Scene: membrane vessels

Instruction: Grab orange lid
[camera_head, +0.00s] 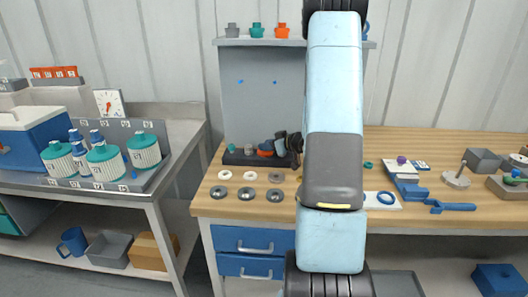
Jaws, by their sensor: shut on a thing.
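An orange lid (266,153) is at the dark rack (240,158) on the wooden bench, just left of my arm. My gripper (272,148) reaches in from the right, partly hidden behind my arm, and is shut on this orange lid. The lid is at the rack's right end; whether it still touches the rack cannot be told. Another orange lid (282,31) stands on the shelf above the grey board.
A grey lid (232,31) and a green lid (257,31) share the shelf (265,42). Several rings (248,194) lie in front of the rack. White vessels with green lids (144,150) stand on the left table. Blue parts and fixtures (408,188) lie right of my arm.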

